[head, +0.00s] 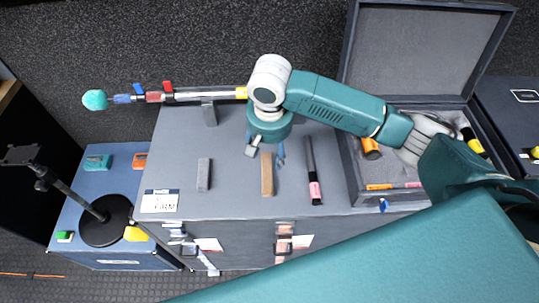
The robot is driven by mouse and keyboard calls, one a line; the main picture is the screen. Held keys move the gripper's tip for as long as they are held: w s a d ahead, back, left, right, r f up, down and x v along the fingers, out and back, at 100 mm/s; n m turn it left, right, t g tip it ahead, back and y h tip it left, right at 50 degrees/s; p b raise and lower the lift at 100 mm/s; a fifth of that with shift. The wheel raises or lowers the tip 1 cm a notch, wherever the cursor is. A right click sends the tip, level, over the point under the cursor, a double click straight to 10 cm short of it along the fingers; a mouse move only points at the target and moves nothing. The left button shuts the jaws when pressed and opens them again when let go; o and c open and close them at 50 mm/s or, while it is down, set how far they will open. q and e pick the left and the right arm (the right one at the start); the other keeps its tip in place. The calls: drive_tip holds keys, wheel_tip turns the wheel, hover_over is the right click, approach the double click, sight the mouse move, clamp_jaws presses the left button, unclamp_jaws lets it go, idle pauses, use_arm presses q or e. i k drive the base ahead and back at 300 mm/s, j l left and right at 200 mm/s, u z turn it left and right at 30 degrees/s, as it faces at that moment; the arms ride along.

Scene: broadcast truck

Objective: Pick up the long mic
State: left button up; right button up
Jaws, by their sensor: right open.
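A dark, slim, stick-like item with a pink band (311,170) lies on the grey case top (230,200); it may be the long mic. A long pole-like item with a teal ball end and blue, red and yellow bands (190,97) lies across the case's back left, overhanging its left edge. I cannot tell for sure which is the long mic. My right gripper (266,156) is open and points down above the case, near the far end of a brown block (267,177), left of the dark stick. My left gripper is out of view.
A grey block (204,174) lies left of the brown one. An open case (352,165) with orange items stands at the right. A blue case (72,222) with a black stand (104,220) is at the left. My right arm crosses the picture's right side.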

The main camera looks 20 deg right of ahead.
sight(315, 194)
drive_tip(key=z, duration=1)
drive_tip(key=i+l+u, duration=0.25)
drive_tip(key=l+u, duration=0.2)
drive_tip(key=l, duration=0.2)
